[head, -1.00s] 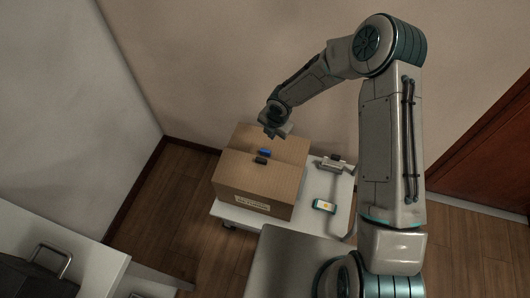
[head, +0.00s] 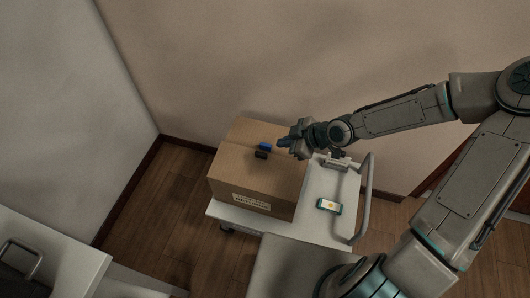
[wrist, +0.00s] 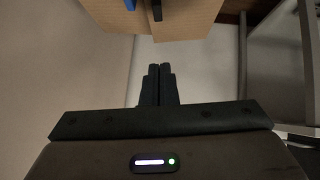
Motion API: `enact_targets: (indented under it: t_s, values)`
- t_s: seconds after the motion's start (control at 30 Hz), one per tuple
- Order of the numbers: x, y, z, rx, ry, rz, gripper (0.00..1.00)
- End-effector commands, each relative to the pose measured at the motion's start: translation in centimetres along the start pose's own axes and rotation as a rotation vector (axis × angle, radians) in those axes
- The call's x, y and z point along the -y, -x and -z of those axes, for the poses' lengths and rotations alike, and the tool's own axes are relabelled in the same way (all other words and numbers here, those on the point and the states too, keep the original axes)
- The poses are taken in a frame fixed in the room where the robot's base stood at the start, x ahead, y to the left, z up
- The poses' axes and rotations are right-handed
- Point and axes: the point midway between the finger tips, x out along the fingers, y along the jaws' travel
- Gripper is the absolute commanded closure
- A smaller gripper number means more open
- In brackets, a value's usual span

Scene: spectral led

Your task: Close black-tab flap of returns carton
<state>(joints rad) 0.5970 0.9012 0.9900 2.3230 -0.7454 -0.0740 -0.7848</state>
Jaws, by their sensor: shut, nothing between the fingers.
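The returns carton (head: 230,185) stands on a white cart, its label facing the near side. Its top looks flat, with both flaps down. The black tab (head: 261,155) sits by the middle seam, just in front of the blue tab (head: 265,147). In the wrist view the black tab (wrist: 157,9) and blue tab (wrist: 130,4) show at the top edge, on the cardboard (wrist: 185,22). My gripper (head: 281,143) is just right of the tabs, near the carton's right side; its height above the top is hard to judge. Its fingers (wrist: 159,72) are together and empty.
The white cart (head: 310,222) has a grey rail handle (head: 366,195) at right. A phone-like device (head: 329,206) lies on it, and a small grey device (head: 337,162) stands behind. Walls are close behind and left. A white surface (head: 60,245) is at lower left.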

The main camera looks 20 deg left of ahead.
Motion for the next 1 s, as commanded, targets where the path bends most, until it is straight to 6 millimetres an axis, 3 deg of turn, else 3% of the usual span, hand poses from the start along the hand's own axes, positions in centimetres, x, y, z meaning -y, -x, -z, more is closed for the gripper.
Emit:
enact_targets:
  t_s: [0.67,1.0]
  values:
    - [0.1,-9.4,-0.1,0.002,0.006,0.003,1.0]
    - [0.1,-12.1,-2.7,0.002,0.003,0.003,1.0]
